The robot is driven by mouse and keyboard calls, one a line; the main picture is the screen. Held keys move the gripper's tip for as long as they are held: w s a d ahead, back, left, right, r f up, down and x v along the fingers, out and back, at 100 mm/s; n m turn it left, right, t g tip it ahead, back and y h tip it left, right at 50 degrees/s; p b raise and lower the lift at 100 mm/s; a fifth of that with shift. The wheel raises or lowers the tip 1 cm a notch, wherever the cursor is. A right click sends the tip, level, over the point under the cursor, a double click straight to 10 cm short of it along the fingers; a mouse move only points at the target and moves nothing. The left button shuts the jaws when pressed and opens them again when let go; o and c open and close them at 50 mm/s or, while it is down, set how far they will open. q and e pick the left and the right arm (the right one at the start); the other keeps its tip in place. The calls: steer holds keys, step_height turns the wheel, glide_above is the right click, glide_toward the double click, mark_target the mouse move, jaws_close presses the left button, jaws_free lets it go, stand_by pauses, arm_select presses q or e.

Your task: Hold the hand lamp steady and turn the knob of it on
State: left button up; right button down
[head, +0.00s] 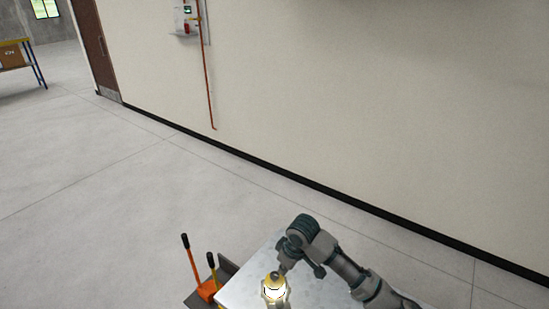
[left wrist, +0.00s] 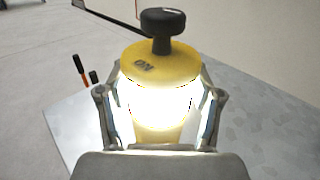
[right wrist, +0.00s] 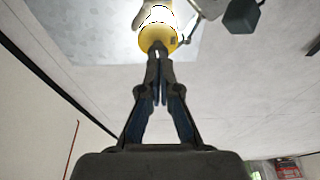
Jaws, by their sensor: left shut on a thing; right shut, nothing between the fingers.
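The hand lamp (head: 274,287) is upright and brightly lit at the bottom of the head view. In the left wrist view its yellow cap (left wrist: 142,64) carries the word ON, with a black knob (left wrist: 163,24) on top. My left gripper (left wrist: 159,95) is shut around the glowing lamp body (left wrist: 158,100). My right gripper (right wrist: 158,62) is shut and empty, its tips pointing at the lamp's yellow cap (right wrist: 157,36). The tips line up with the knob in that view, and I cannot tell the two apart there. The left wrist view shows no finger on the knob.
A grey metal surface (head: 240,291) lies beneath the lamp. An orange-based object with black-handled levers (head: 207,290) stands to its left. A pale wall (head: 350,100) with a copper pipe (head: 209,90) is behind. The floor (head: 110,210) on the left is open.

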steer(key=shift+w+d+f, duration=0.1)
steer(key=shift+w+f, duration=0.05)
steer(key=shift+f, duration=1.4)
steer(key=shift+w+f, duration=0.15)
steer(key=shift+f, duration=1.4)
steer(key=shift+w+a, duration=0.15)
steer(key=shift+a, duration=0.05)
steer(key=shift+a, duration=0.2)
steer(key=shift+s, duration=0.2)
steer(key=shift+s+d+r, duration=0.15)
steer(key=shift+d, duration=0.2)
steer(key=shift+r, duration=2.9)
